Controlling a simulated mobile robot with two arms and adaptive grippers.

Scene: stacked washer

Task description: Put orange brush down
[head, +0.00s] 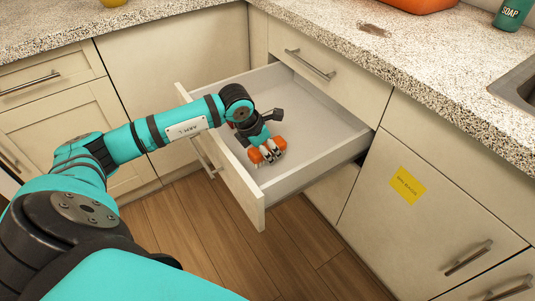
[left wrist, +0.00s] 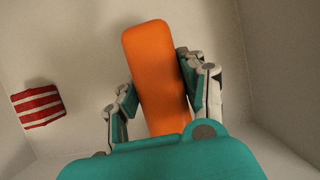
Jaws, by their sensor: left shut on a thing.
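The orange brush (head: 278,143) is in my left gripper (head: 267,150), inside or just above the open drawer (head: 322,101) in the head view. In the left wrist view the brush (left wrist: 158,70) stands between the two fingers of my left gripper (left wrist: 160,98), which are shut on it. Pale bristles show faintly at its lower side in the head view. Whether the brush touches the drawer floor cannot be told. My right gripper is not in view.
A red-and-white striped thing (left wrist: 38,106) lies in the drawer, left of the brush in the wrist view. The drawer front (head: 232,178) and side walls stand around the gripper. The drawer's back and right floor look clear. A speckled counter (head: 440,65) is above.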

